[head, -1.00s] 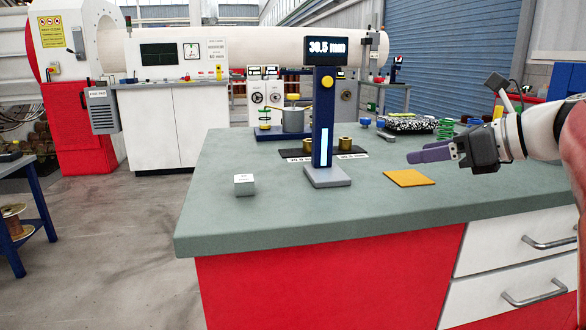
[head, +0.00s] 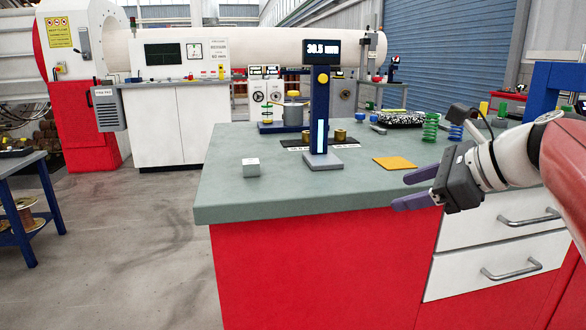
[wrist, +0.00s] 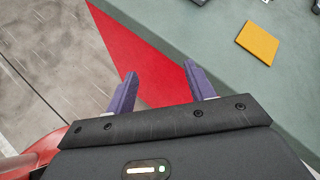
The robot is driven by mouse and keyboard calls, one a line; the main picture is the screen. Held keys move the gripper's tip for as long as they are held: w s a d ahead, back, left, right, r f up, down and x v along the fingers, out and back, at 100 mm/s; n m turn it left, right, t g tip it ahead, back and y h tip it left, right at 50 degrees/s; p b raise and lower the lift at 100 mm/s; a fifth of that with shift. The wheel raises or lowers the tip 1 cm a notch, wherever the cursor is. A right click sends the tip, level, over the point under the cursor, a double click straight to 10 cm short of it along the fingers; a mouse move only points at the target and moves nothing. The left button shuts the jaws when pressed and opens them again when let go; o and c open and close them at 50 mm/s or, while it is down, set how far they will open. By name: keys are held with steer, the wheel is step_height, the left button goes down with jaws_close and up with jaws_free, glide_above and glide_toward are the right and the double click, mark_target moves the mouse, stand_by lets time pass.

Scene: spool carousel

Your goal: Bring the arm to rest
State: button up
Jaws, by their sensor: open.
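My gripper (head: 408,189) is at the right in the head view, near the front edge of the workbench (head: 240,192). Its two purple fingers are apart with nothing between them, and they point left. The wrist view shows the same open gripper (wrist: 163,88), with the red bench front and the floor beyond the fingers. My arm reaches in from the right edge of the head view. The gripper touches nothing that I can see.
On the bench are an orange pad (head: 394,163), a blue column with a display (head: 320,105), a small white-grey cube (head: 251,167) and a green spring (head: 431,127). A blue side table (head: 22,165) stands at left. The floor between is clear.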

steer(key=s+a+f+n+g+h, duration=0.1)
steer(key=s+f+n+h, duration=0.3)
steer(key=s+f+n, duration=0.5)
steer(key=s+a+f+n+g+h, duration=0.1)
steer(key=s+a+f+n+h, duration=0.2)
steer(key=s+f+n, duration=0.5)
step_height(320, 180, down, 6)
steer(key=n+h, duration=0.1)
steer(key=n, duration=0.4)
steer(key=shift+s+a+r+n+g, duration=0.2)
steer(key=shift+s+r+n+g, duration=0.1)
steer(key=shift+s+n, duration=0.1)
